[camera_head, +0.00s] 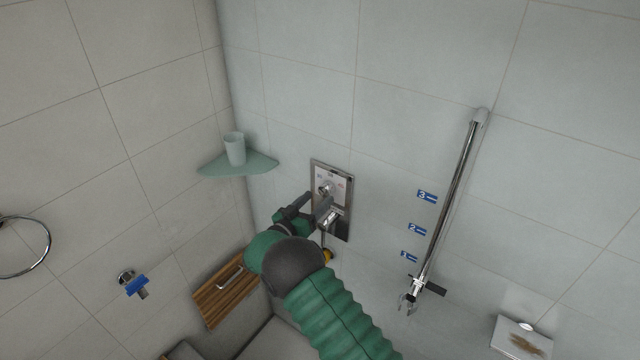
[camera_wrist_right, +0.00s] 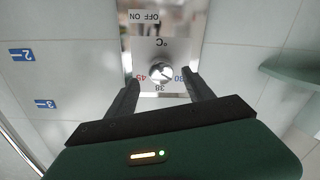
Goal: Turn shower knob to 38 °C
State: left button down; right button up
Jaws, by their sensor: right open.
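The shower knob (camera_head: 325,188) is a round chrome knob on the upper part of a shiny metal wall panel (camera_head: 344,169). In the right wrist view the knob (camera_wrist_right: 160,72) shows upside down, with the marks 49, 38 and 30 around it and °C and OFF ON labels beyond. Which mark it points to is too small to tell. My right gripper (camera_head: 313,207) is just in front of the panel. In the wrist view its open fingers (camera_wrist_right: 161,88) lie on either side of the knob's line, with nothing between them; contact cannot be told. My left gripper is not in view.
A chrome lever (camera_head: 333,218) sits lower on the panel, partly behind my gripper. A corner shelf (camera_head: 255,165) with a cup (camera_head: 235,149) is to the left. A shower rail (camera_head: 455,190) stands to the right. A wooden seat (camera_head: 222,302) is below left.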

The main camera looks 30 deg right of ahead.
aim_at(327, 189)
jog(key=x, duration=0.3)
jog(key=shift+r+p, duration=0.15)
jog(key=shift+p, duration=0.25)
jog(key=shift+a, duration=0.1)
